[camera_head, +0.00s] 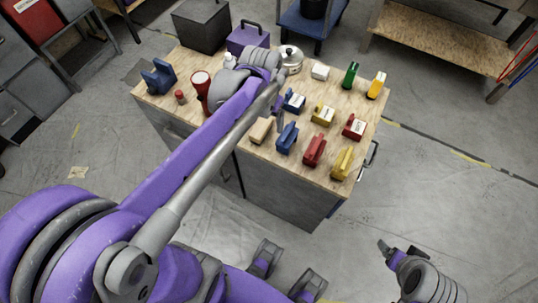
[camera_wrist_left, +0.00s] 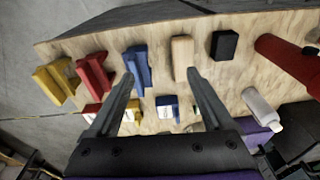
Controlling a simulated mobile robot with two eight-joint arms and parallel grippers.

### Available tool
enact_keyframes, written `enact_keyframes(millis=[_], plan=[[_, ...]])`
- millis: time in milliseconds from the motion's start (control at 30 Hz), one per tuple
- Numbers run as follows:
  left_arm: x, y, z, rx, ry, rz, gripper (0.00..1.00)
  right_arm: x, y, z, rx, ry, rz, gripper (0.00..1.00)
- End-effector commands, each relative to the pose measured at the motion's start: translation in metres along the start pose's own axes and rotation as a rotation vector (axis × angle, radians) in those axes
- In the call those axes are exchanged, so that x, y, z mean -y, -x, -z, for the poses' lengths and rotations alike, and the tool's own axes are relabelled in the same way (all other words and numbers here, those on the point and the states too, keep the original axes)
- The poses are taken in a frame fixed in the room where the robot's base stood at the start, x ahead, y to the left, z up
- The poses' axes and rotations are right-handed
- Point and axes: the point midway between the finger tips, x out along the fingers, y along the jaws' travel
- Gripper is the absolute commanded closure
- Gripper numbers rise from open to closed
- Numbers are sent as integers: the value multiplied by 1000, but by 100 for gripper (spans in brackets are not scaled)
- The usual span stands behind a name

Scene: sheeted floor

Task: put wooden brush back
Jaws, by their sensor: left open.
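A pale wooden block (camera_head: 261,129), which looks like the wooden brush, lies near the front edge of the workbench top (camera_head: 232,150). In the left wrist view the wooden block (camera_wrist_left: 182,57) is just beyond the fingertips, closer to the finger on the right. My left gripper (camera_head: 279,112) is above the bench; in the wrist view its two fingers (camera_wrist_left: 160,76) are spread with nothing between them. A blue block (camera_wrist_left: 138,66) is by the other finger. My right gripper (camera_head: 386,247) is low at the right, away from the bench; its jaw state is unclear.
Blue, red and yellow blocks (camera_head: 314,150) stand in rows right of the wooden block. A black block (camera_wrist_left: 224,44) and a red cylinder (camera_wrist_left: 288,62) are beside it in the wrist view. A kettle (camera_head: 290,57) and purple box (camera_head: 248,38) stand behind.

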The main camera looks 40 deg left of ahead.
Motion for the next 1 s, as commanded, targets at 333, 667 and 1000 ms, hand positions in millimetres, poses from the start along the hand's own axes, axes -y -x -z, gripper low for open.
enact_keyframes(millis=[333, 667, 1000], plan=[[-74, -11, -103, -256, -66, -26, 15, 0, 0, 0, 0, 0, 0, 15], [-84, -20, -123, -318, -73, -42, 15, 0, 0, 0, 0, 0, 0, 15], [-84, -20, -123, -316, -73, -42, 17, 0, 0, 0, 0, 0, 0, 17]])
